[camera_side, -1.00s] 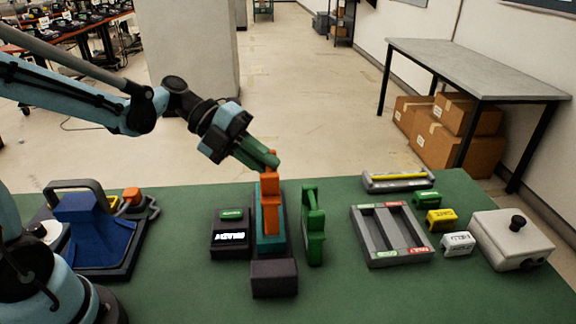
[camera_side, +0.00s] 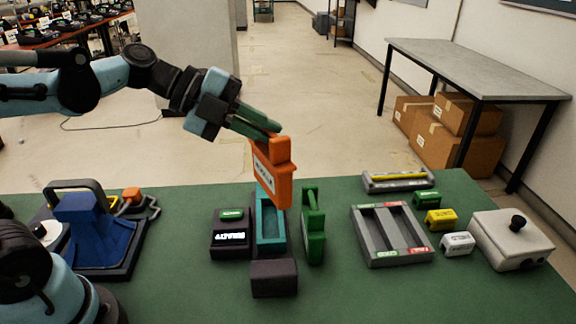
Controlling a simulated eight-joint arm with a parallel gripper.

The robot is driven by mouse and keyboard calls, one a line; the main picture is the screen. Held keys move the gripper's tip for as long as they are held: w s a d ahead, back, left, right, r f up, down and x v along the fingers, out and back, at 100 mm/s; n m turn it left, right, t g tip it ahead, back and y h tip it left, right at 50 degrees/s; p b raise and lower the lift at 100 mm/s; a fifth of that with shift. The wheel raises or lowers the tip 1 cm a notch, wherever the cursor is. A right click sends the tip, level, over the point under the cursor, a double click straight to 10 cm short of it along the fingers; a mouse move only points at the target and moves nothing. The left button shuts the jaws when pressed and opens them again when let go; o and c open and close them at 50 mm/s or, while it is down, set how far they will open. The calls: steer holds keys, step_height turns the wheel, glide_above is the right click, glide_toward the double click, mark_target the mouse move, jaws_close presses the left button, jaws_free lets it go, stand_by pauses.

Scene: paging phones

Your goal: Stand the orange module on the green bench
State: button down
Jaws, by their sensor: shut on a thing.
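The orange module (camera_side: 272,174) hangs in the air, a little tilted, with a white label on its face. My gripper (camera_side: 272,140) is shut on its top end. The module is above the teal cradle (camera_side: 270,232), whose pocket now shows empty. The green bench (camera_side: 180,290) is the wide green top under everything. A green module (camera_side: 313,228) stands upright on the bench just right of the teal cradle.
A black box (camera_side: 230,235) with a lit label is left of the cradle, and a dark block (camera_side: 274,278) is in front of it. A grey two-slot tray (camera_side: 392,236), small blocks and a white box (camera_side: 512,240) are at right. A blue stand (camera_side: 95,232) is at left. The front bench is clear.

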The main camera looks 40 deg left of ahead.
steer(key=w+a+r+n+t+y, duration=0.3)
steer(key=a+r+n+y, duration=0.25)
steer(key=a, duration=0.35)
steer(key=s+d+f+m+g+h, duration=0.1)
steer(key=d+f+m+g+h, duration=0.15)
steer(key=d, duration=0.55)
steer(key=d+f+m+g+h, duration=0.2)
steer(key=d+f+m+h, duration=0.15)
steer(key=d, duration=0.55)
steer(key=s+d+f+m+g+h, duration=0.15)
steer(key=d+m, duration=0.25)
steer(key=d, duration=0.4)
steer(key=w+a+f+g, duration=0.1)
steer(key=w+a+f, duration=0.5)
steer(key=w+f, duration=0.3)
steer(key=shift+w+f, duration=0.35)
steer(key=shift+f, duration=1.35)
steer(key=c, duration=1.2)
jaws_free()
steer(key=shift+r, duration=0.1)
